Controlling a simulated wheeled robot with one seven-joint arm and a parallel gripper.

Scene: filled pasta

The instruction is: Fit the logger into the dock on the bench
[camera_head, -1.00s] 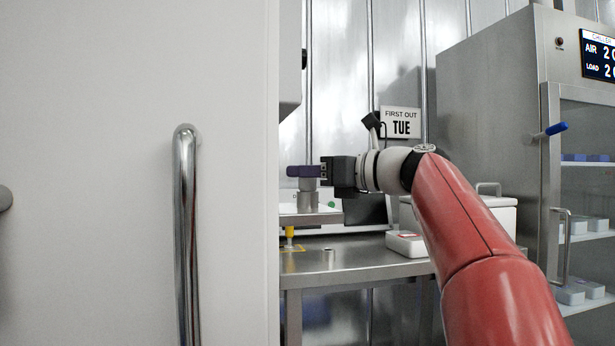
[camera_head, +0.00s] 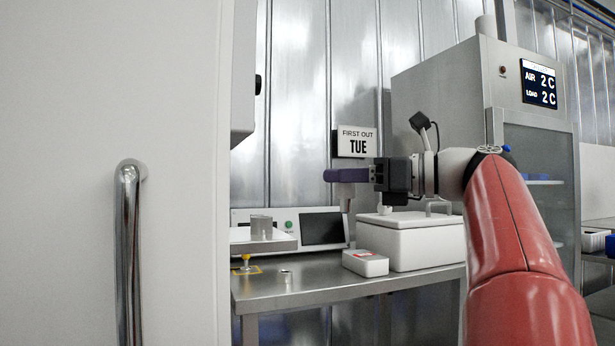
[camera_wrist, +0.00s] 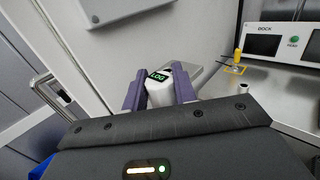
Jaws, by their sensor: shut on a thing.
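My gripper (camera_head: 335,175) is shut on the logger (camera_head: 346,196), a small pale body hanging below the purple fingers. It is held in the air above the bench (camera_head: 330,279). In the wrist view the logger (camera_wrist: 160,92) is white with a green LOG display, between the purple fingers (camera_wrist: 158,88). The dock unit (camera_head: 300,229) stands at the back of the bench, with a dark screen and a green button; its DOCK label shows in the wrist view (camera_wrist: 270,38). The logger is apart from these.
A yellow-topped piece (camera_head: 245,262) stands on a yellow-marked square, with a small metal stub (camera_head: 287,276) nearby. A white box (camera_head: 365,263) and a lidded white chest (camera_head: 420,240) stand right. A large white panel with a handle (camera_head: 128,240) fills the left. A chiller (camera_head: 450,90) stands behind.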

